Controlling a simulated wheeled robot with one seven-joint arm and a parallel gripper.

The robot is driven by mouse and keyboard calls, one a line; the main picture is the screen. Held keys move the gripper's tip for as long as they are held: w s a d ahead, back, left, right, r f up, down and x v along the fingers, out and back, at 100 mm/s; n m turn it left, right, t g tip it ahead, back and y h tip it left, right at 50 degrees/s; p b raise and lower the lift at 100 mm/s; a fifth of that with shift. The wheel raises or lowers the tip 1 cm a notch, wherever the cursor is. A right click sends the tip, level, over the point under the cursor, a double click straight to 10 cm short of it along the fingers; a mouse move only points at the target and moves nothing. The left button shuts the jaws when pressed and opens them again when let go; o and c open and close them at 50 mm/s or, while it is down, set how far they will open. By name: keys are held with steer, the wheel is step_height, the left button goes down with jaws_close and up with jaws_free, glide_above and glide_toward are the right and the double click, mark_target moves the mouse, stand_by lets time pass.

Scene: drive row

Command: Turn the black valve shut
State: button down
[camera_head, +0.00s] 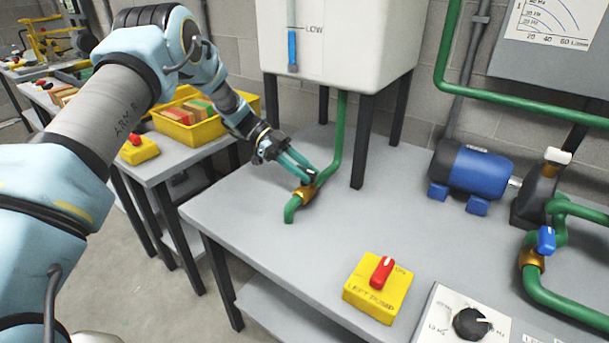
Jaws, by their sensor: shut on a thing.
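My gripper (308,176) reaches down from the upper left to a brass valve body (305,191) on the green pipe below the white tank. Its fingers are closed at the top of this valve, on a small dark part that looks like the black valve handle (312,173). The fingers hide most of the handle, so its angle cannot be told. The green pipe (338,140) comes down from the tank, bends through the valve and ends in an open spout (291,211) above the grey table.
A yellow box with a red switch (378,286) stands at the table's front. A blue motor (472,175) and a second brass valve with a blue handle (546,240) are at right. The white tank (340,50) stands on dark legs behind my gripper. A yellow bin (205,130) is at left.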

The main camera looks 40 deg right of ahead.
steer(key=shift+r, duration=0.1)
stand_by(0.4)
steer(key=c, duration=0.6)
jaws_free()
steer(key=b+v, duration=0.2)
steer(key=v, duration=0.8)
steer(key=shift+w+b, duration=0.35)
steer(key=shift+b, duration=0.05)
steer(key=shift+r, duration=0.15)
